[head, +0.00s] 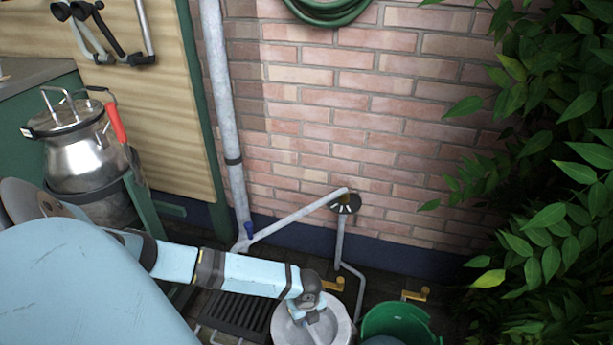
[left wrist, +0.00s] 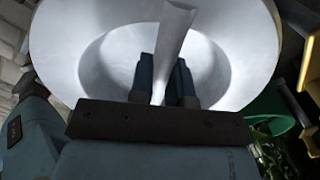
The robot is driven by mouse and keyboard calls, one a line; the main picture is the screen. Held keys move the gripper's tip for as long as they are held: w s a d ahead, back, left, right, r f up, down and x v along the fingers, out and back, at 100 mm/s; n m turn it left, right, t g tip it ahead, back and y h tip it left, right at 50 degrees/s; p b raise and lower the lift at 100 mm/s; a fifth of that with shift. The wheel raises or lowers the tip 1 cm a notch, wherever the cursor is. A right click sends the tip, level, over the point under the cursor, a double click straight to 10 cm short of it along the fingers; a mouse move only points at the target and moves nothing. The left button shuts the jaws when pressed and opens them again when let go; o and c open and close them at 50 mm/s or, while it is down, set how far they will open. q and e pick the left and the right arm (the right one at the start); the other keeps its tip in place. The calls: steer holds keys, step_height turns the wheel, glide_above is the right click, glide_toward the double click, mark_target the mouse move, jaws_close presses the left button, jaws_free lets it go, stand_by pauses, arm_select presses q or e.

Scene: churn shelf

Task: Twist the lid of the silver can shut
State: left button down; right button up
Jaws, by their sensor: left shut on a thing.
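A round, pale silver-grey can (head: 345,322) stands at the bottom centre of the head view, cut off by the frame edge. Its dished round lid (left wrist: 100,55) fills much of the left wrist view, with a straight bar handle (left wrist: 172,35) across it. My left gripper (head: 312,314) is over the lid, and its two fingers (left wrist: 166,72) are shut on the bar from both sides. The seam between lid and can is not clear, so I cannot tell how the lid is seated. My right gripper is in neither view.
A green bucket (head: 425,322) stands close to the can's right. A shiny metal churn (head: 82,160) with a handled lid stands at far left, beside a red lever (head: 116,122). Pipes (head: 226,120) run down the brick wall (head: 340,90). Leafy branches (head: 560,180) fill the right side.

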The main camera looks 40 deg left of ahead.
arm_select(q)
steer(key=shift+r+n+p, duration=0.1)
steer(key=shift+n+p, duration=1)
steer(key=shift+p, duration=0.45)
steer(key=shift+n, duration=0.3)
steer(key=shift+s+n+p, duration=0.2)
steer(key=shift+n+p, duration=0.4)
steer(key=shift+p, duration=0.25)
steer(key=c, duration=1)
jaws_free()
